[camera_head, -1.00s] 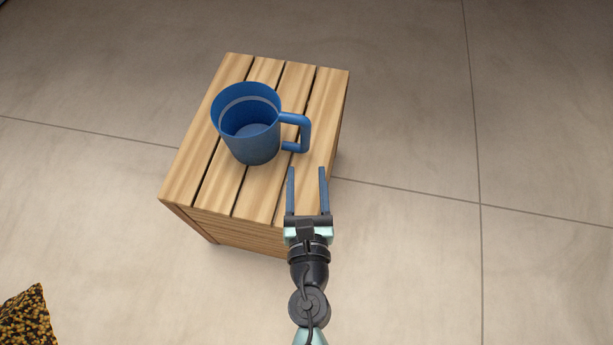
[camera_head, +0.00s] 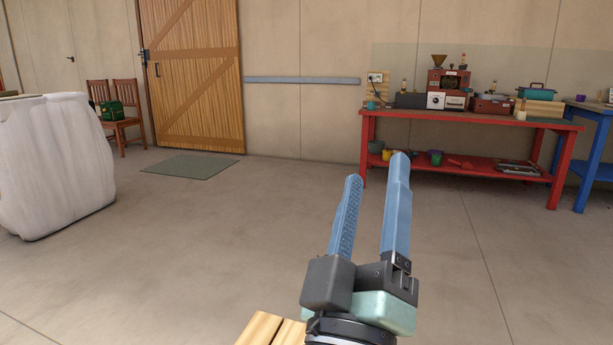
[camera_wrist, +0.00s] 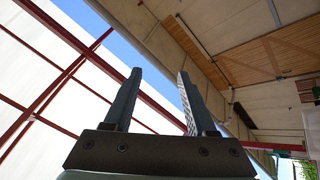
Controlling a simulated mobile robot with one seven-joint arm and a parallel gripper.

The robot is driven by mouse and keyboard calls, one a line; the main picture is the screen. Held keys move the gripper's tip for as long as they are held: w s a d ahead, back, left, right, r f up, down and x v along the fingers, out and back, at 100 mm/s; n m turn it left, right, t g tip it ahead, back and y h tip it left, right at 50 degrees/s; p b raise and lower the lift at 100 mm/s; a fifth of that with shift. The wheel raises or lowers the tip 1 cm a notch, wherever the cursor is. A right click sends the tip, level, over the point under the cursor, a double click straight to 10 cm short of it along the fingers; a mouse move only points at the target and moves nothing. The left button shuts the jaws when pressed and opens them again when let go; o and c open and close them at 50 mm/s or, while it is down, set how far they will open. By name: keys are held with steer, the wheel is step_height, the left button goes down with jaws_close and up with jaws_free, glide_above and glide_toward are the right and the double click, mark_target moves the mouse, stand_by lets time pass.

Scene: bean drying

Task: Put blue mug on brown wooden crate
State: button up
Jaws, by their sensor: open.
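My gripper (camera_head: 372,215) is open and empty, raised with its two blue fingers pointing up and away in the head view. In the wrist view my gripper (camera_wrist: 155,100) also shows nothing between its fingers, with the roof and ceiling behind them. A corner of the brown wooden crate (camera_head: 262,330) shows at the bottom edge of the head view, just left of and below my gripper. The blue mug is not visible in either current view; most of the crate top is out of frame.
A red workbench (camera_head: 470,124) with machines and cups stands at the back right, beside a blue table (camera_head: 590,150). A large white sack (camera_head: 55,165) stands at the left. A wooden door (camera_head: 192,70) and a green mat (camera_head: 192,166) are behind. The middle floor is clear.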

steer(key=s+a+r+m+t+y, duration=0.2)
steer(key=s+a+r+y, duration=0.1)
steer(key=r, duration=0.4)
steer(key=s+a+r+m+t+y, duration=0.1)
steer(key=s+a+r+m+y, duration=0.2)
steer(key=s+r+y, duration=0.1)
step_height(320, 180, up, 3)
steer(key=shift+s+f+t, duration=0.1)
steer(key=shift+s+t, duration=0.3)
steer(key=shift+s, duration=0.05)
steer(key=shift+a, duration=0.1)
